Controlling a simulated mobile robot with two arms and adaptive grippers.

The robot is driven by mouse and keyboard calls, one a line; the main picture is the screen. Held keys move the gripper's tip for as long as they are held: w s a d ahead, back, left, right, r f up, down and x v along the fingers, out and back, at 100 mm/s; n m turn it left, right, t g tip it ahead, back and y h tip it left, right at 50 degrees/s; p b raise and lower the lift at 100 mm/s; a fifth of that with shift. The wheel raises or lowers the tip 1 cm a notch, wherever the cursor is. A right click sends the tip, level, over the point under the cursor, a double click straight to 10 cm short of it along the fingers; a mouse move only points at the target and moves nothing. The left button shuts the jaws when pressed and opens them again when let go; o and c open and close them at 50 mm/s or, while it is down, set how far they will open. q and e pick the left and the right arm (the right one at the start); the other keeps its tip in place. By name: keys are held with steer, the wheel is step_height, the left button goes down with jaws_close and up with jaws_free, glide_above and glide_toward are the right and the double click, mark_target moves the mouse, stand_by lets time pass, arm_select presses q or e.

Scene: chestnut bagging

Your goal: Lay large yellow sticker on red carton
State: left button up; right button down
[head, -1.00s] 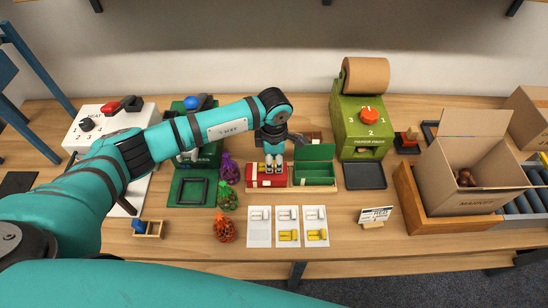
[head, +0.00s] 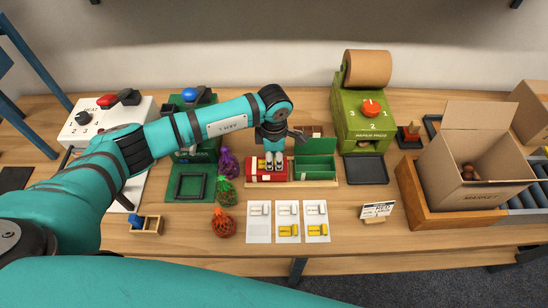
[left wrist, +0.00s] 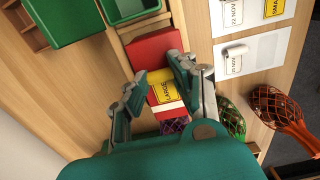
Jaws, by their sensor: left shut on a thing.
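The red carton (head: 255,178) lies on the bench beside the open green carton (head: 316,173), and its red top also shows in the left wrist view (left wrist: 152,47). My left gripper (head: 273,166) is right over the red carton, pointing down. In the left wrist view its fingertips (left wrist: 160,74) are shut on the yellow sticker (left wrist: 164,91), which reads LARGE. The sticker lies close over the carton's top. I cannot tell whether it touches all along. A pale band crosses the carton near the sticker. My right gripper is not in view.
White sticker sheets (head: 259,235) lie in front, two with yellow stickers. Net bags, purple (head: 228,163), green (head: 226,191) and orange (head: 222,224), lie left of the cartons. A black tray (head: 367,170) is to the right. Bare bench shows at the front.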

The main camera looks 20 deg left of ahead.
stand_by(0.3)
arm_select(q)
steer(key=o, duration=0.7)
steer(key=shift+o, duration=0.2)
steer(key=shift+r, duration=0.1)
steer(key=shift+r+p, duration=0.6)
steer(key=shift+r, duration=0.6)
steer(key=shift+r+p, duration=1.1)
steer(key=shift+r, duration=1.1)
